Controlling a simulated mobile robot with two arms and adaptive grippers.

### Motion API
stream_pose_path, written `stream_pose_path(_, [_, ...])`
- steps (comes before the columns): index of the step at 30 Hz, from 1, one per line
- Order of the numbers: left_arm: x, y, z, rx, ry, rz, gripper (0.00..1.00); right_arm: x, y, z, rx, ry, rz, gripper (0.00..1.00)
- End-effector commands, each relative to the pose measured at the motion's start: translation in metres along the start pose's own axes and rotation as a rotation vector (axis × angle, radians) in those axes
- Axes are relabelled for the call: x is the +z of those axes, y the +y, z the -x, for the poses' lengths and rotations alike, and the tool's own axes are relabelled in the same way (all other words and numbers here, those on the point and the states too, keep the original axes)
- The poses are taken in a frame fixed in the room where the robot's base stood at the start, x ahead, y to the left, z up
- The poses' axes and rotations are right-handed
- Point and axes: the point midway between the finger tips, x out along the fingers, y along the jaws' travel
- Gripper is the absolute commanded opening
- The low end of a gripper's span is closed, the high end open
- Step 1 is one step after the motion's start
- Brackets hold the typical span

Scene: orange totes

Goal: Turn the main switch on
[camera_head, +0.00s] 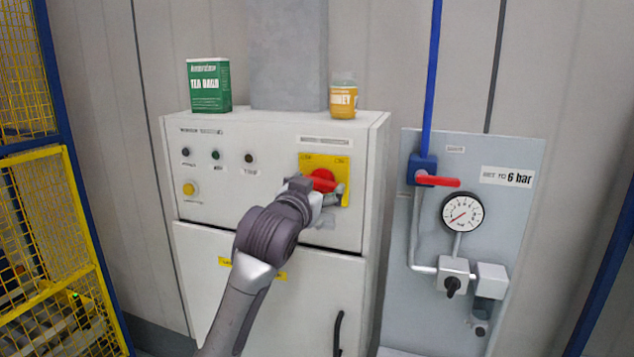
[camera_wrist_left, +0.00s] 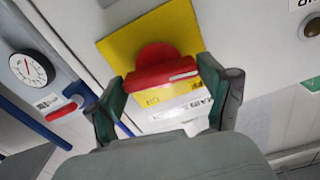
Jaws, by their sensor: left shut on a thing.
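The main switch is a red rotary knob (camera_head: 322,180) on a yellow plate (camera_head: 341,163) at the upper right of a white control cabinet's front. In the left wrist view the red knob (camera_wrist_left: 161,66) sits between the two fingers, with the yellow plate (camera_wrist_left: 125,40) behind it. My left gripper (camera_head: 322,192) is at the knob, its fingers shut on it; the gripper and wrist hide part of the knob and plate in the head view. My right gripper is not in view.
To the right is a grey panel (camera_head: 525,205) with a red-handled valve (camera_head: 437,181) and gauge (camera_head: 463,212). Yellow mesh fencing (camera_head: 50,215) stands at left.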

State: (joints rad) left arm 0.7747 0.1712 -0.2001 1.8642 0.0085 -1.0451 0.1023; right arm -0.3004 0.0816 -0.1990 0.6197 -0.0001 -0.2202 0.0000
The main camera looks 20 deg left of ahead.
Motion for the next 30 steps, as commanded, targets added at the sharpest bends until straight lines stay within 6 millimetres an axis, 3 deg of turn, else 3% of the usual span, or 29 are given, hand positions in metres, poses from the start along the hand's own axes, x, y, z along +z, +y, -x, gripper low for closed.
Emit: stream_pose_path(30, [-0.003, 0.0, 0.0, 0.001, -0.001, -0.957, 0.46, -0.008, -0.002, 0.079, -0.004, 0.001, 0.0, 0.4])
